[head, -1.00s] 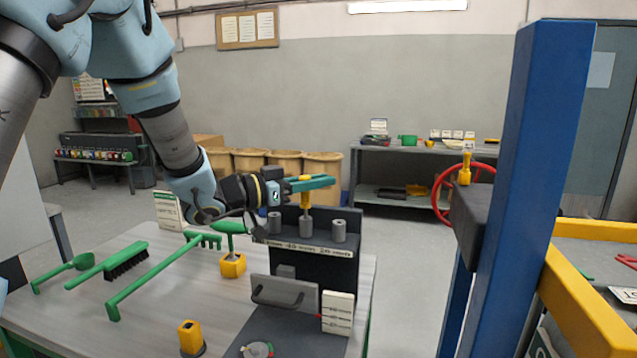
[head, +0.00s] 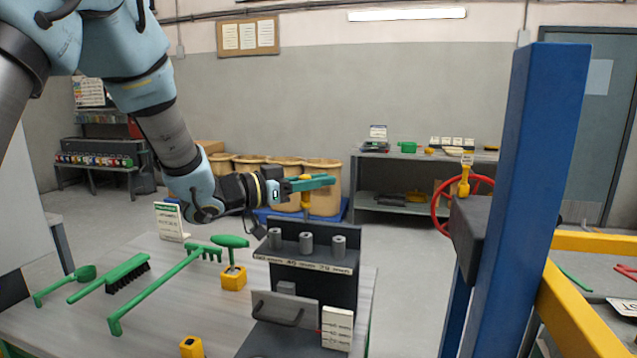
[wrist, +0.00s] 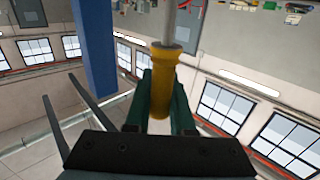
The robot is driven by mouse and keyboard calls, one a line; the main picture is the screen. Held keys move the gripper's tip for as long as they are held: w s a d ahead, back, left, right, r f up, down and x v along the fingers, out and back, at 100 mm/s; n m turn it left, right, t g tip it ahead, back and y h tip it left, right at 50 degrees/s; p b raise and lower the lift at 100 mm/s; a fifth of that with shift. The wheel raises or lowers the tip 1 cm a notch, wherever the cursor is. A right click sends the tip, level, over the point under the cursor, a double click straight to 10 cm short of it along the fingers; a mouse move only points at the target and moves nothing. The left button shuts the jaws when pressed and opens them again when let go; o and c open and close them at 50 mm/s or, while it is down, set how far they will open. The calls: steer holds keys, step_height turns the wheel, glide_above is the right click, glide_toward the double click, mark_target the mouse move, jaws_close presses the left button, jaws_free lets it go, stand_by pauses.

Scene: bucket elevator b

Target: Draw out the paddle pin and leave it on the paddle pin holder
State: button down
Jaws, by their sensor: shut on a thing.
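My gripper (head: 308,184) is shut on a yellow-handled pin (head: 306,201), held upright above a dark rack (head: 312,287) with three grey tubes. The pin is roughly over the middle tube (head: 306,243), and its lower end appears clear of it. The wrist view shows the pin's yellow handle (wrist: 164,85) between the green jaws, with a grey shaft beyond its collar. Another yellow-handled piece (head: 464,180) stands on a dark block by the blue post. I cannot tell which stand is named the paddle pin holder.
Green tools, including a long rake (head: 155,290) and a brush (head: 110,278), lie on the table's left. A yellow block (head: 233,279) holds a green T-handled tool. Another yellow block (head: 191,347) is at the front. The blue post (head: 525,180) rises at right.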

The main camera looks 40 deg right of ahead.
steer(key=shift+r, duration=0.45)
steer(key=shift+r, duration=0.1)
step_height(320, 180, up, 4)
steer(key=p, duration=0.3)
stand_by(0.4)
